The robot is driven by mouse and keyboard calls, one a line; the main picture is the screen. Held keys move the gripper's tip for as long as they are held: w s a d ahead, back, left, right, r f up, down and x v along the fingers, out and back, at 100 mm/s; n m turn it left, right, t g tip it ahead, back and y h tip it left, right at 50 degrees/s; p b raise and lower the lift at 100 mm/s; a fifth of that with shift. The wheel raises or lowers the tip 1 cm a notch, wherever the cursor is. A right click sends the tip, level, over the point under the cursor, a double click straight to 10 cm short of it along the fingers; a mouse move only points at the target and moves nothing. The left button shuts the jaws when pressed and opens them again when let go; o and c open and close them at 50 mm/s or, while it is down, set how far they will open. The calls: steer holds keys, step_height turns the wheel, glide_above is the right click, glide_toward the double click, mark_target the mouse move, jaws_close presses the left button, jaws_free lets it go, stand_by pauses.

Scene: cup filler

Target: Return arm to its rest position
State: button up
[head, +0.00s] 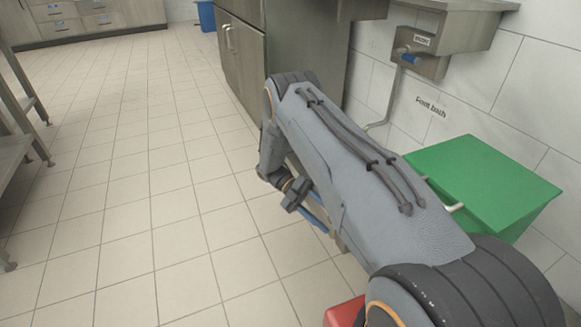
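My arm, grey with dark cables along its upper link, reaches from the bottom right corner up to the middle of the head view and folds back down at its far joint. My gripper end (303,203) is partly visible below and left of the upper link, over the tiled floor. The link hides much of it. I cannot see the fingertips clearly or tell whether they hold anything.
A green bin (480,180) stands right of my arm by the tiled wall. A metal sink (430,45) is on the wall behind it. A steel cabinet (240,60) stands beyond my arm. Metal shelving (15,150) is at the left edge. Open floor (130,190) lies between.

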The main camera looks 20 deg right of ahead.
steer(key=s+a+r+m+t+y+p, duration=0.25)
steer(key=a+r+m+t, duration=0.6)
steer(key=a+r, duration=1.35)
steer(key=s+a+r+m+t+y+p, duration=0.1)
steer(key=s+a+r+m+t+y, duration=0.1)
steer(key=s+a+r+m, duration=0.4)
steer(key=s+a+r+m+t+y, duration=0.15)
steer(key=s+r+m, duration=0.3)
steer(key=s, duration=0.45)
steer(key=s+a+r+m+t+y+p, duration=0.1)
steer(key=s+a+r+m+t+y, duration=0.15)
steer(key=s+r+m, duration=0.35)
steer(key=d+r+m+p, duration=0.1)
steer(key=d+r+p, duration=0.5)
steer(key=r+p, duration=0.3)
steer(key=d+r+m+h+p, duration=0.1)
steer(key=d+r+p, duration=0.6)
steer(key=p, duration=0.9)
steer(key=s+d+r+m+p, duration=0.1)
steer(key=d+r+m+p, duration=0.1)
steer(key=d+r+p, duration=0.4)
step_height(320, 180, up, 6)
steer(key=g+p, duration=0.1)
steer(key=p, duration=0.5)
steer(key=shift+d+f+m+p, duration=0.15)
steer(key=shift+d+m+p, duration=0.15)
steer(key=shift+d, duration=0.05)
steer(key=shift+h, duration=0.25)
